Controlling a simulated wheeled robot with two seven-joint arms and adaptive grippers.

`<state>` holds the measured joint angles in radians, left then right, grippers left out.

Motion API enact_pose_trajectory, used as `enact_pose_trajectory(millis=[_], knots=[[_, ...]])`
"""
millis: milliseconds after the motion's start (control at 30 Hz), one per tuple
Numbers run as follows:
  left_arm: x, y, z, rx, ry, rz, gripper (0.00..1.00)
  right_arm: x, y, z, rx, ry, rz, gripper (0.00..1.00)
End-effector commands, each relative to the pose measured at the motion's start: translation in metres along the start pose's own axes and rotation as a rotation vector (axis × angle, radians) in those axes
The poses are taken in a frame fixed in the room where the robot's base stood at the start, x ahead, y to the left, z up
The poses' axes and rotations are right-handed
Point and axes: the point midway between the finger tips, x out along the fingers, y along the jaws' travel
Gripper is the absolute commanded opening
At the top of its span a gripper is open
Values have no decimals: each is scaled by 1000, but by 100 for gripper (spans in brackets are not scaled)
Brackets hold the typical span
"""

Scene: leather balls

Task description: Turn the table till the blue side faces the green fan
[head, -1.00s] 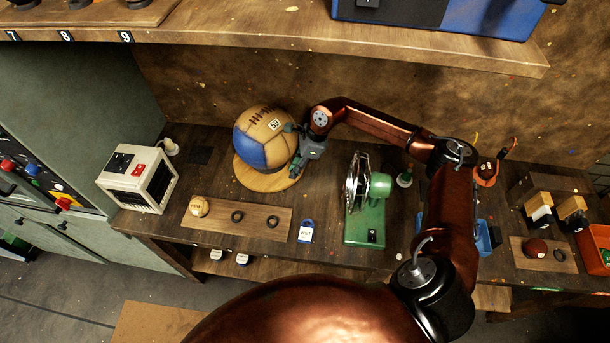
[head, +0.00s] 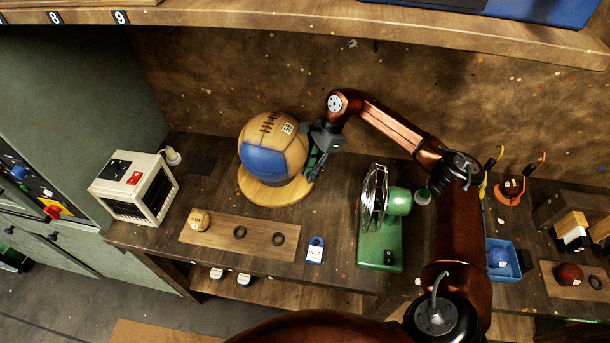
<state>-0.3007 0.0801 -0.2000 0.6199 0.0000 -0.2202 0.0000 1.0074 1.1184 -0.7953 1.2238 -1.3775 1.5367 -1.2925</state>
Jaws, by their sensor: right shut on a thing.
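A large tan leather ball (head: 262,130) with dark lacing and a "50" tag sits on a round wooden turntable (head: 262,192). Its blue panel (head: 272,163) faces the front of the bench, towards the camera. The green fan (head: 380,245) stands to the right of the ball, with its round wire cage turned left. My right gripper (head: 314,166) is at the right side of the ball, low by the turntable's right edge, and is shut on the turntable; its fingertips are partly hidden against the ball. My left gripper is not in view.
A white heater-like box (head: 135,187) stands at the left. A blue bin (head: 505,262) is right of the fan. A shelf (head: 400,28) overhangs the back.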

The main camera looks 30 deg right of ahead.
Motion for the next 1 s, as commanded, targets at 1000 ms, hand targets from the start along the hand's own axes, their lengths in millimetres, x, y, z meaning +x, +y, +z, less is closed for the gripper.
enact_pose_trajectory(millis=[1000], knots=[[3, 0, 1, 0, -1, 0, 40, -3, 0, -9, -13, 3, 6, 34]])
